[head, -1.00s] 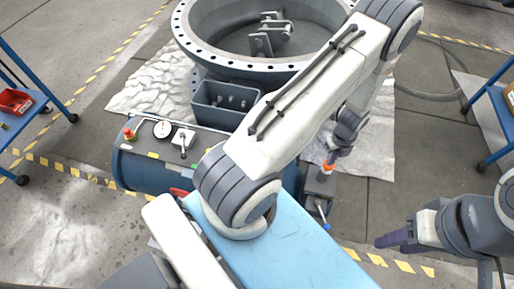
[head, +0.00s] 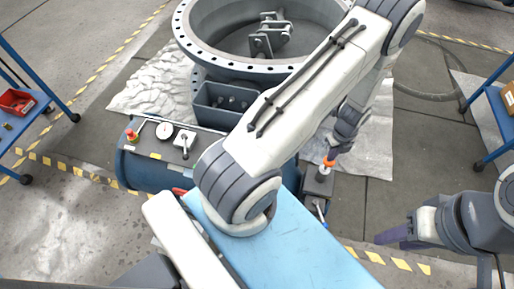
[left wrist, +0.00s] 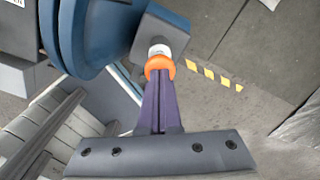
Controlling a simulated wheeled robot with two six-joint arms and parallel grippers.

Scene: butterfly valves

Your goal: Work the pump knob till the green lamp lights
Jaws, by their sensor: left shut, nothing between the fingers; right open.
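The orange pump knob (head: 329,162) stands on a small grey block (head: 318,182) at the right end of the blue tank. In the left wrist view the orange knob (left wrist: 159,66) sits on a short pale stem (left wrist: 159,49). My left gripper (head: 334,151) is shut and empty, its purple fingertips at the knob; whether they touch it I cannot tell. Its fingers also show in the left wrist view (left wrist: 160,84). My right gripper (head: 380,239) is open and empty at the lower right, away from the knob. I cannot make out a green lamp.
The control panel (head: 160,147) with a red button, a gauge (head: 164,131) and a lever is at left. A large valve ring (head: 190,45) and grey bin (head: 222,104) stand behind. My left arm crosses above the light-blue surface (head: 298,235). Blue carts flank the scene.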

